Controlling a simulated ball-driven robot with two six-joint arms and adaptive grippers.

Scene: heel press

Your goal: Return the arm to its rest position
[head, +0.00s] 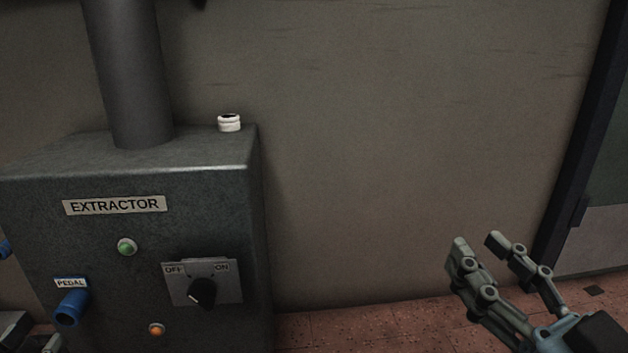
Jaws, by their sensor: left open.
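My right gripper (478,244) is at the lower right, raised in front of the wall and floor. Its two fingers are spread apart with nothing between them. It is well to the right of the extractor cabinet and touches nothing that I can see. My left gripper (32,335) shows only in part at the bottom left corner, low beside the blue pedal socket. It is open; most of it and its arm are cut off by the frame edge.
The grey extractor cabinet (100,265) fills the left side, with a black OFF/ON knob (203,293), a green light (127,247), an orange light (157,329) and the blue socket (71,306). A white cup-like item (229,123) stands on top. Open space lies between cabinet and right gripper.

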